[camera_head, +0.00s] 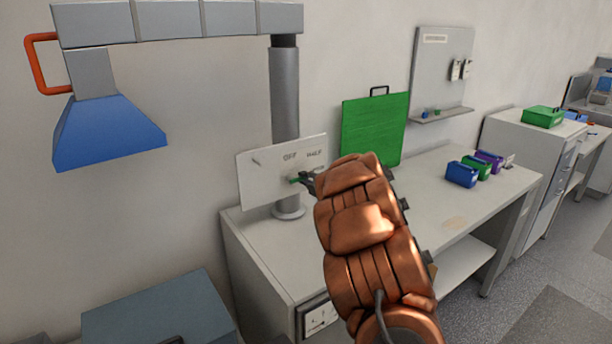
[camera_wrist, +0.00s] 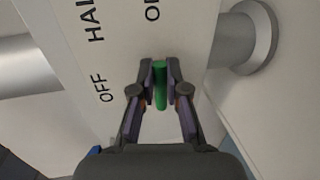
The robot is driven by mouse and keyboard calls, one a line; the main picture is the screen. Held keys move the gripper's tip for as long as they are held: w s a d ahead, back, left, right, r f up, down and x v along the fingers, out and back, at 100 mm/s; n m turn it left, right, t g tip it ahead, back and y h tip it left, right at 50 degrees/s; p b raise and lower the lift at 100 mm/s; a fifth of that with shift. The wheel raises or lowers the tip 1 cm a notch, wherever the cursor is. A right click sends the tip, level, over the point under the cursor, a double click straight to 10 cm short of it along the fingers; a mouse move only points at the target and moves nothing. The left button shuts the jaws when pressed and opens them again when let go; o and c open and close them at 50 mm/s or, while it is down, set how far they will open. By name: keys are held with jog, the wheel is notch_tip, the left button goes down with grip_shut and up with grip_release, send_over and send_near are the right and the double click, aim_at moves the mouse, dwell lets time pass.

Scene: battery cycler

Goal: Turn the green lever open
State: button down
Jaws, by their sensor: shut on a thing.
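The green lever (camera_head: 295,180) sits on a white panel (camera_head: 262,179) marked OFF and HALF in the head view. In the wrist view the green lever (camera_wrist: 160,84) stands between my fingertips, and the labels OFF, HALF and a partly cut-off "O…" show around it. My gripper (camera_wrist: 160,80) is shut on the lever, with a finger on each side. In the head view my gripper (camera_head: 306,180) reaches the panel from the right, and my copper-coloured arm hides the panel's lower right side.
A grey post (camera_head: 285,95) rises behind the panel and carries a blue hood (camera_head: 108,132) at upper left. A green board (camera_head: 375,128) leans at the wall. Small bins (camera_head: 462,174) stand on the white bench (camera_head: 440,205), whose middle is clear.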

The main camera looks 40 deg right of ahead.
jog(key=shift+f, duration=0.15)
dwell(0.3)
jog(key=c, duration=1.2)
grip_release()
jog(key=shift+s, duration=0.1)
jog(key=s, duration=0.4)
jog(key=s+r, duration=0.1)
jog(key=s, duration=0.2)
jog(key=s+r, duration=0.1)
jog(key=s, duration=0.3)
jog(key=shift+s+a+r, duration=0.25)
jog(key=shift+s+a, duration=0.05)
jog(key=shift+a, duration=0.05)
